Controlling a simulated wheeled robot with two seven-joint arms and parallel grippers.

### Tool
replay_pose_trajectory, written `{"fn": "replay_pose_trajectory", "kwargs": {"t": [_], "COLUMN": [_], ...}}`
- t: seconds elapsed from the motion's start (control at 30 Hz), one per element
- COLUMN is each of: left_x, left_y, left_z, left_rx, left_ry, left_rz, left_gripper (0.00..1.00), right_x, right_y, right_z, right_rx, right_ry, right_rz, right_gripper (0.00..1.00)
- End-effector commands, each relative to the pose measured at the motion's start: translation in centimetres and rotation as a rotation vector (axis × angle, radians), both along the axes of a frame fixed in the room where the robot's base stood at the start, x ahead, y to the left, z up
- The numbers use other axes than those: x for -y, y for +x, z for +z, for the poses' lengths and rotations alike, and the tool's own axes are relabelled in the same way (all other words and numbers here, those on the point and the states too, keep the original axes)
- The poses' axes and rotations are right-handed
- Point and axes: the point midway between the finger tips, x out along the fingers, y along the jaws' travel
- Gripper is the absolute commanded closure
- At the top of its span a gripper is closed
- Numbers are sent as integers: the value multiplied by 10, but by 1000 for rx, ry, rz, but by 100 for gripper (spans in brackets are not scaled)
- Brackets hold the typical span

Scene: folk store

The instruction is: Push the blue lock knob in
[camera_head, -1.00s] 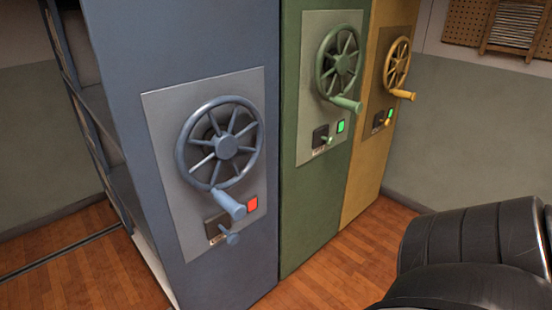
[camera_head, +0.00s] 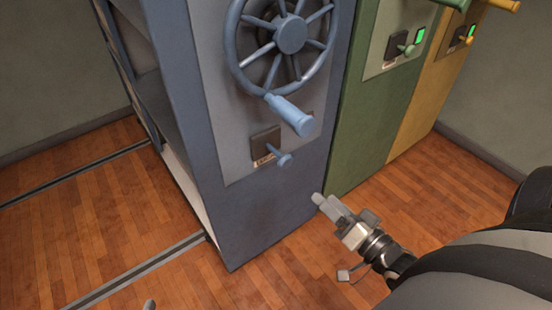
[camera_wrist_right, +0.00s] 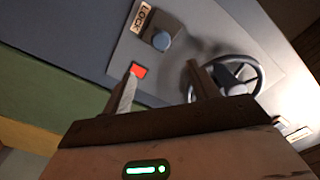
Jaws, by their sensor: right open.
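The blue lock knob (camera_head: 285,160) sticks out of a small dark plate low on the blue cabinet's grey panel, below the wheel handle. In the right wrist view the knob (camera_wrist_right: 161,42) is a round blue-grey end beside the LOCK label (camera_wrist_right: 143,18). A lit red square (camera_wrist_right: 138,71) is near it; the handle seems to hide it in the head view. My right gripper (camera_head: 328,204) is below and right of the knob, apart from it. Its fingers (camera_wrist_right: 165,85) are open with nothing between them. A small grey tip at the head view's bottom edge may be my left gripper.
The blue wheel (camera_head: 290,35) and its protruding handle (camera_head: 290,114) are just above the knob. Green (camera_head: 350,150) and yellow (camera_head: 415,105) cabinets stand to the right, with green lights. The wood floor (camera_head: 440,200) in front is clear; floor rails run at left.

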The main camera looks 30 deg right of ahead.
Motion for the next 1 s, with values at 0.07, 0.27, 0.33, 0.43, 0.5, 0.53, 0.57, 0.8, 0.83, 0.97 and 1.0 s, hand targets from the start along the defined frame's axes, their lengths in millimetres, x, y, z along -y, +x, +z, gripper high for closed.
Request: {"fn": "replay_pose_trajectory", "kwargs": {"t": [0.07, 0.27, 0.33, 0.43, 0.5, 0.53, 0.57, 0.8, 0.83, 0.97, 1.0], "left_x": [0, 0, 0, 0, 1, 1, 2, 5, 5, 8, 8], "left_y": [0, -7, -9, -10, -10, -9, -9, -2, -2, -2, -2], "left_z": [1, -7, -12, -19, -24, -26, -29, -37, -38, -44, -46], "left_rx": [0, -21, -30, -43, -51, -55, -59, -66, -68, -83, -88], "left_ry": [2, 5, 4, 3, 3, 2, 3, 1, 1, 1, 0], "left_rz": [-4, -7, -9, -10, -12, -13, -15, -25, -26, -31, -33], "left_gripper": [35, 35, 35, 35, 35, 35, 35, 35, 35, 35, 35], "right_x": [1, -1, -2, -5, -6, -6, -7, -11, -11, -12, -12], "right_y": [1, 23, 37, 59, 75, 81, 88, 134, 138, 152, 154], "right_z": [1, 1, 1, 2, 1, 1, 1, 1, 0, 0, 0], "right_rx": [5, 10, 10, 10, 9, 10, 10, 8, 6, 5, 3], "right_ry": [3, 3, 3, 3, 2, 2, 2, 2, 1, 1, 1], "right_rz": [-1, -1, -2, -1, -1, -1, -1, -1, -1, -1, -1], "right_gripper": [41, 41, 41, 41, 41, 41, 41, 41, 41, 41, 41]}}
